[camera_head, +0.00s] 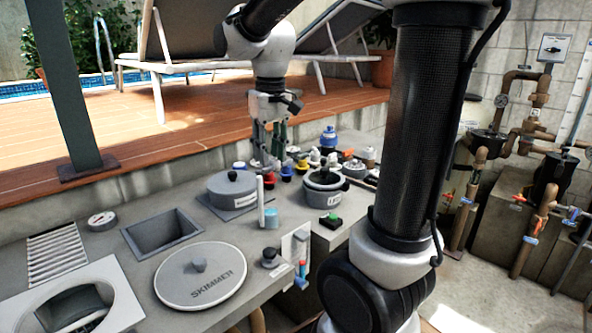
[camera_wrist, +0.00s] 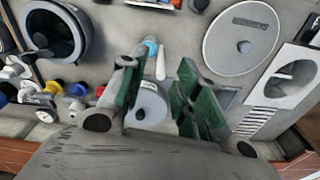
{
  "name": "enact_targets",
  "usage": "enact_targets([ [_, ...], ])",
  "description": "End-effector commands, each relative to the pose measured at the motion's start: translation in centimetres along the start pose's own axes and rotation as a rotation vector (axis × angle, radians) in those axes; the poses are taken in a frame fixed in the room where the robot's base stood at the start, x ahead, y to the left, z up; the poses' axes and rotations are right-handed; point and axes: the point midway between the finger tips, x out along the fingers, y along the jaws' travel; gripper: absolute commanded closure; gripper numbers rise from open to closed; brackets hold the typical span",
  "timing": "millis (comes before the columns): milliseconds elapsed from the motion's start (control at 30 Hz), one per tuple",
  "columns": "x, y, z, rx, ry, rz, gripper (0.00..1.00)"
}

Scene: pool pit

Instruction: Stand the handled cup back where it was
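A small light-blue cup-like thing (camera_head: 271,218) stands on the grey counter, beside an upright white cylinder (camera_head: 261,203). I cannot make out a handle on it, so I cannot tell for sure that it is the handled cup. In the wrist view the blue thing (camera_wrist: 151,48) is partly hidden by a finger, with the white cylinder (camera_wrist: 160,66) beside it. My gripper (camera_head: 269,143) hangs above the back of the counter. In the wrist view its green-padded fingers (camera_wrist: 157,92) are apart, with nothing held between them. A grey round lidded thing (camera_wrist: 147,108) lies below them.
The grey lidded thing (camera_head: 232,188) and a dark pot (camera_head: 324,190) stand near the cup. A skimmer lid (camera_head: 201,278), square recess (camera_head: 161,234) and tape roll (camera_head: 102,221) are left. Valves and colored caps (camera_head: 287,174) crowd the back.

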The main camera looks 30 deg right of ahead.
Motion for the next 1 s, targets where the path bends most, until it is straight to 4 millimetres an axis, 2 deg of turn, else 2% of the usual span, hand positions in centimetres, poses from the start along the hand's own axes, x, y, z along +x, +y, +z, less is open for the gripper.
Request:
enact_targets([
  [33, -0.9, 0.5, 2.2, 0.006, 0.039, -0.001, 0.68],
  [100, -1.7, 1.1, 5.2, 0.013, 0.096, -0.002, 0.68],
  [200, -2.0, 1.9, 9.4, 0.021, 0.170, 0.000, 0.68],
  [300, -1.7, 2.3, 12.7, 0.028, 0.232, 0.003, 0.68],
  [400, -1.1, 2.5, 14.9, 0.032, 0.274, 0.006, 0.68],
  [567, -0.7, 2.7, 16.2, 0.035, 0.303, 0.009, 0.68],
  [1000, -0.7, 2.7, 16.2, 0.034, 0.302, 0.009, 0.68],
])
